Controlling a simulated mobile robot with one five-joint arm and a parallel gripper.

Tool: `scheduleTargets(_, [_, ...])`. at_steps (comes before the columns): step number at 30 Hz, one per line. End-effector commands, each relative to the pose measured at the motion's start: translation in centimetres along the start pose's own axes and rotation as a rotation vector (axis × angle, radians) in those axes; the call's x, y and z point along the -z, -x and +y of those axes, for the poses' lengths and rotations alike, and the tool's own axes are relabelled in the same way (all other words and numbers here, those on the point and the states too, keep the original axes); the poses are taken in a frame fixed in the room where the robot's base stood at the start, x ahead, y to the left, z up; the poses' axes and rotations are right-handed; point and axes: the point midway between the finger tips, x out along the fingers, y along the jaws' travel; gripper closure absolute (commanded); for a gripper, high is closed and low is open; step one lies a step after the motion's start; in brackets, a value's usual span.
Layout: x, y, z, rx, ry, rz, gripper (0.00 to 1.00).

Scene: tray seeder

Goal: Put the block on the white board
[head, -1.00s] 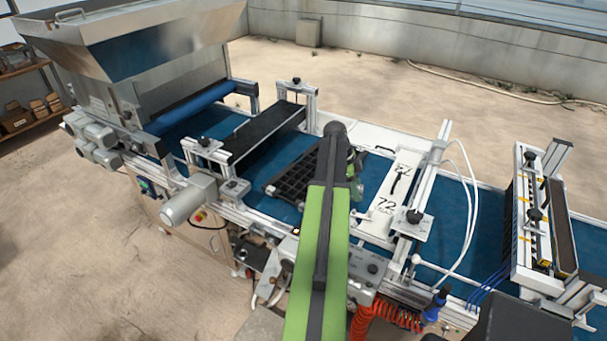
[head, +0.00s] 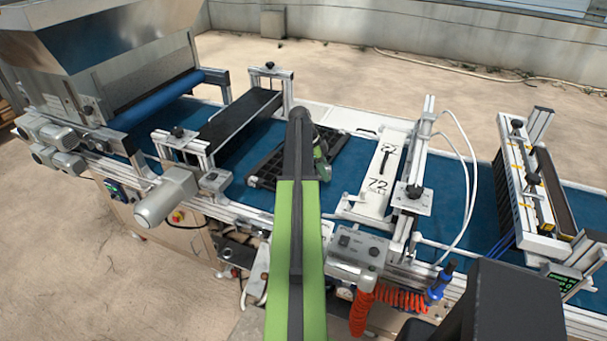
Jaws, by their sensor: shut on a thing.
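The white board (head: 371,196) is a long pale plate with black "72" marks and a dark slot, lying across the blue belt right of centre. My gripper (head: 322,163) is at the far end of my green and black arm, mostly hidden behind it. It is over or near the black grid tray, to the left of the white board and apart from it in the picture. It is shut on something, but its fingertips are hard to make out. I cannot make out the block separately; the arm and gripper cover that spot.
The black grid tray (head: 265,172) lies on the blue belt (head: 343,178). A black roller bridge (head: 238,118) stands to the left, and a metal hopper (head: 100,40) beyond it. A rail post with white hoses (head: 467,175) rises just right of the board. A control box (head: 357,252) is in front.

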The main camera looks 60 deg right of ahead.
Motion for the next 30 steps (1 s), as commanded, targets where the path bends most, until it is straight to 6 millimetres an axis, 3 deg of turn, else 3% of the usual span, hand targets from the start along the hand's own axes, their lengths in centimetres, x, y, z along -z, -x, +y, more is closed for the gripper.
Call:
scheduleTargets(1, [-1.6, -2.7, -1.5, 0.005, 0.012, 0.0, 1.0])
scheduleTargets(4, [-2.4, -3.3, -2.5, 0.011, 0.03, 0.0, 1.0])
scheduleTargets(8, [-2.4, -3.0, -2.5, 0.013, 0.033, 0.001, 1.0])
scheduleTargets(18, [-4.8, -8.7, -2.4, 0.013, 0.033, 0.0, 1.0])
scheduleTargets(23, [-4.8, -8.7, -2.4, 0.013, 0.033, 0.0, 1.0])
scheduleTargets(30, [-6.2, -12.0, -2.4, 0.013, 0.034, 0.0, 1.0])
